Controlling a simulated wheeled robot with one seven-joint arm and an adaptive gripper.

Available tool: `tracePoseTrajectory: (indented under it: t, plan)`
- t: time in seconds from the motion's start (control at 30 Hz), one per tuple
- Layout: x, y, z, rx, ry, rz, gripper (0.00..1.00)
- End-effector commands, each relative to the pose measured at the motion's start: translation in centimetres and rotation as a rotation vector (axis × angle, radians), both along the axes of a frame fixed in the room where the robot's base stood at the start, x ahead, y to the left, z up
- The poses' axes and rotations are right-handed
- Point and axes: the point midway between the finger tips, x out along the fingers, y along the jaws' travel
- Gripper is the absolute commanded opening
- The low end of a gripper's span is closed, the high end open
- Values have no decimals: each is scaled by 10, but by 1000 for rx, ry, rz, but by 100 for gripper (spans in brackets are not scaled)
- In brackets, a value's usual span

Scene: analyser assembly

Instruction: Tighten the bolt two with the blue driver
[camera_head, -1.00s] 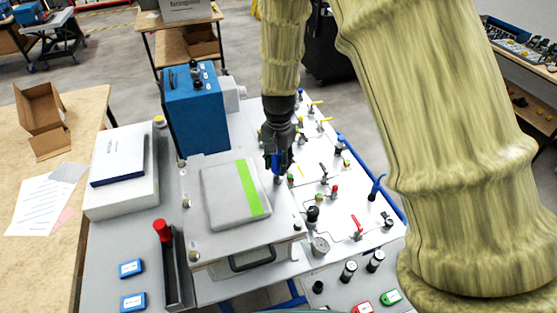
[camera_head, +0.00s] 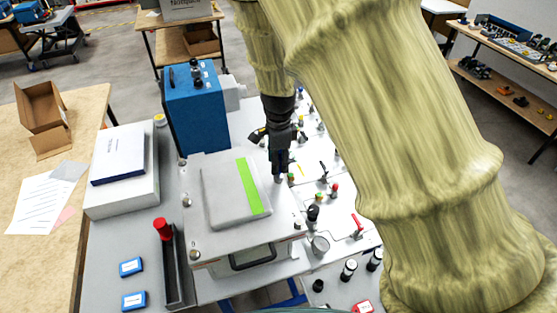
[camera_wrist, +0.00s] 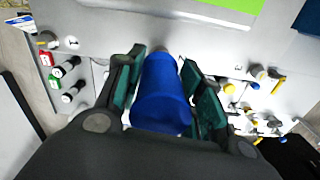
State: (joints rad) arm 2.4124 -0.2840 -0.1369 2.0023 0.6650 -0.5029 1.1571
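My gripper (camera_head: 279,160) is shut on the blue driver (camera_wrist: 163,95), whose blue handle fills the space between the green-padded fingers in the wrist view. In the head view the fingers mostly hide the driver. It points down over the back right corner of the grey analyser plate (camera_head: 180,235). I cannot tell whether its tip touches a bolt there, and any bolt under it is hidden. Other bolts show on the plate: one at the left (camera_head: 187,202), one at the front left (camera_head: 194,255) and one at the front right (camera_head: 297,226).
A grey lid with a green stripe (camera_head: 250,187) lies on the plate. A red-handled driver (camera_head: 163,230) stands in a dark holder at the left front. A blue box (camera_head: 195,112) stands behind. Valves and fittings, including a red lever (camera_head: 357,225), crowd the white panel at right.

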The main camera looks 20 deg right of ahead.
Motion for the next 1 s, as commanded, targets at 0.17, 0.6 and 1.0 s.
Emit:
tracePoseTrajectory:
  t: [0.17, 0.6, 1.0]
  plan:
    - [0, 0, 0, 0, 0, 1, 49]
    - [0, 0, 0, 3, -1, 310, 49]
    - [0, -1, 0, 2, -2, 887, 49]
